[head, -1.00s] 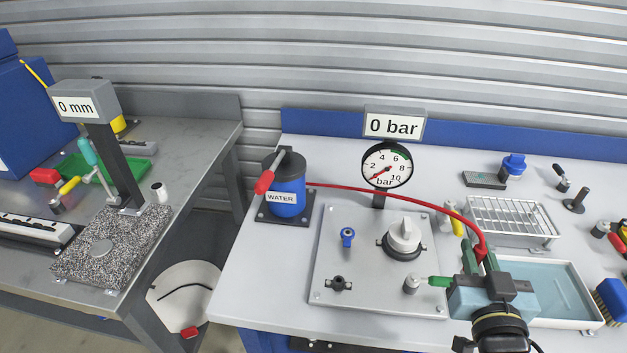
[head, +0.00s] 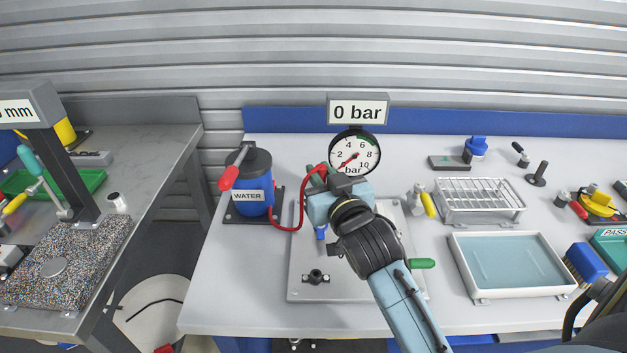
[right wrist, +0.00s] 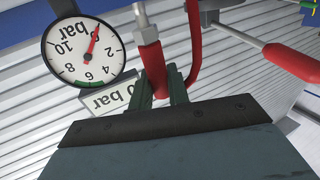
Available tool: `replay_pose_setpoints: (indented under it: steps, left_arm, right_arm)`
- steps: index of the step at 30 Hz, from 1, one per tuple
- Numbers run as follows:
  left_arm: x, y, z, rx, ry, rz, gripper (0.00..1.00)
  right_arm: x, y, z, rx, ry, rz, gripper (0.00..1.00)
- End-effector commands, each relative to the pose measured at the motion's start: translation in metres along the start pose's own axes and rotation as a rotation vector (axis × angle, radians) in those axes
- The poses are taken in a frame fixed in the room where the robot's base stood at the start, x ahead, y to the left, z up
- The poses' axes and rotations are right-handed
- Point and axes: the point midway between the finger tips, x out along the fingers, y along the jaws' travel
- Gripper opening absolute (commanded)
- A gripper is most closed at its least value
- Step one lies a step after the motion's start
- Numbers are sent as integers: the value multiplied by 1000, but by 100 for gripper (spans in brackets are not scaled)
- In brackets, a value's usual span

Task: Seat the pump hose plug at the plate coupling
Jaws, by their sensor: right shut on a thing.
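The red hose plug (head: 322,169) is between the fingers of my right gripper (head: 316,180), above the back left part of the metal plate (head: 300,256). In the right wrist view the gripper (right wrist: 162,86) is shut on the red plug (right wrist: 152,62), whose metal tip points away. The red hose (head: 302,208) bends down from the plug to the blue water pump (head: 256,185). A black fitting (head: 316,277) and a small blue valve (head: 321,232) stand on the plate. I cannot tell which fitting is the coupling. My forearm hides the plate's middle. My left gripper is not in view.
The pressure gauge (head: 354,157) reads near 0, close behind the gripper. The pump's red-handled lever (head: 229,177) rises at left. A wire rack (head: 480,205) and a water tray (head: 510,265) lie to the right. The bench front left is clear.

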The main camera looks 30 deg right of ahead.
Motion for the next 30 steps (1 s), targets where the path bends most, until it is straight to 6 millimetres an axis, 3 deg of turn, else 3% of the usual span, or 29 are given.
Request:
replay_pose_setpoints:
  steps: [10,16,30]
  left_arm:
    - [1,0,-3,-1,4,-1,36]
    - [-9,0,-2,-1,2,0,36]
    - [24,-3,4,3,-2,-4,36]
  right_arm:
    - [4,3,-2,2,0,6,0]
    - [2,3,-4,2,-4,-1,0]
    - [3,3,45,2,-1,0,0]
